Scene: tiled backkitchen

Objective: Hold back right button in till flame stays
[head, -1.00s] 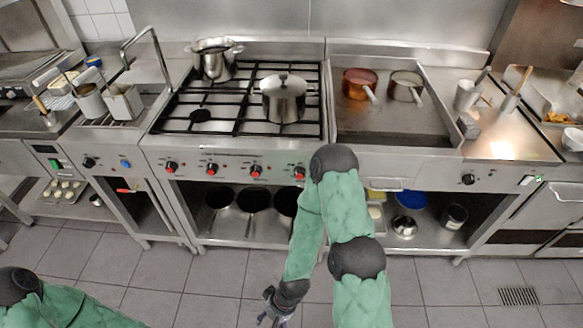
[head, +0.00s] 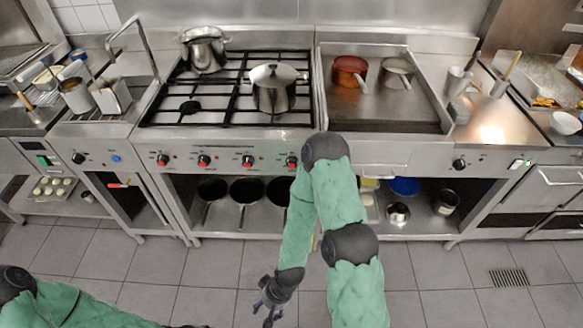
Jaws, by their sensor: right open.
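The gas range (head: 230,147) has a front panel with a row of several black control knobs with red parts. The leftmost knob (head: 162,160) and the middle ones (head: 204,160) (head: 248,161) are clear; the rightmost knob (head: 291,162) shows just left of my right arm's elbow. Which one serves the back right burner cannot be read. No flame is visible on the burners. My right gripper (head: 268,312) hangs low in front of the range, open and empty, well below the knobs and apart from them. My left arm shows at the bottom left; its gripper is out of view.
A griddle (head: 385,110) with two saucepans adjoins on the right. The tiled floor in front is clear.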

